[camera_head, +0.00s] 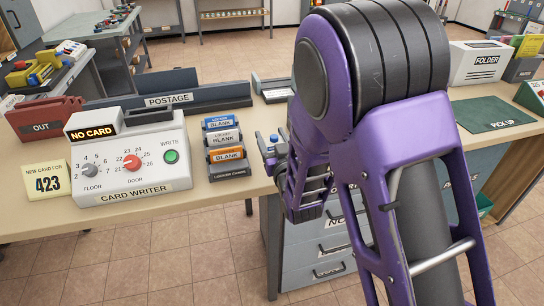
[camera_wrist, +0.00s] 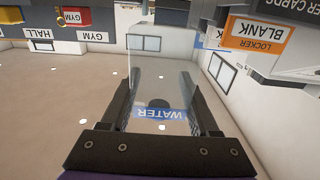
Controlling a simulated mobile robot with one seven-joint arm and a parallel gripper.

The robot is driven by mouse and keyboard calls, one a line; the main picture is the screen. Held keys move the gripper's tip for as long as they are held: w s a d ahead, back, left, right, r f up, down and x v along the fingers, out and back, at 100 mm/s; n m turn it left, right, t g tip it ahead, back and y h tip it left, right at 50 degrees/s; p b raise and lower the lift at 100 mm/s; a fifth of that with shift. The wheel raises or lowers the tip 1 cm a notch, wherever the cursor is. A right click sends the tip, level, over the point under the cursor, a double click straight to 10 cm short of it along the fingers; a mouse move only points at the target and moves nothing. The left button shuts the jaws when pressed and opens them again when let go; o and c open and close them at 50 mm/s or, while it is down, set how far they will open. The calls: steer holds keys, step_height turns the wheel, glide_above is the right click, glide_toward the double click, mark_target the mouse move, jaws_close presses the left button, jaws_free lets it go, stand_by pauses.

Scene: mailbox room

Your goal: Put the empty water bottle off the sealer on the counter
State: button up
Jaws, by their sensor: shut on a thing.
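A clear, see-through water bottle (camera_wrist: 160,112) with a blue WATER label sits between the two dark fingers of my gripper (camera_wrist: 160,90) in the wrist view. The fingers are shut on its sides, and the label reads upside down there. In the head view my gripper (camera_head: 274,150) is at the counter's front edge, right of the card rack, partly hidden behind my purple arm. The bottle is hard to make out there. The counter (camera_head: 225,200) runs across the head view. I cannot pick out the sealer in either view.
The card writer (camera_head: 135,165) and the rack of blank locker cards (camera_head: 224,150) stand left of my gripper. A POSTAGE holder (camera_head: 170,98) is behind them. A green PICK UP mat (camera_head: 497,114) lies on the right, with a FOLDER box (camera_head: 482,62) behind it. Drawers (camera_head: 320,250) are below.

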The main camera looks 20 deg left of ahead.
mark_target(271, 150)
steer(key=shift+f+b, duration=0.3)
steer(key=shift+f, duration=1.85)
steer(key=shift+f, duration=0.1)
steer(key=shift+f, duration=0.2)
steer(key=o, duration=1.3)
steer(key=shift+r, duration=0.1)
steer(key=shift+r, duration=0.1)
steer(key=shift+r, duration=0.25)
steer(key=p+v, duration=0.1)
steer(key=v, duration=0.9)
steer(key=shift+r+p, duration=0.15)
steer(key=shift+p, duration=0.2)
steer(key=shift+o, duration=0.4)
steer(key=shift+s+d+f+p, duration=0.25)
steer(key=shift+s+d+p, duration=0.2)
steer(key=shift+s+p, duration=0.55)
steer(key=shift+o, duration=0.2)
steer(key=shift+w+f, duration=0.15)
steer(key=shift+w, duration=0.15)
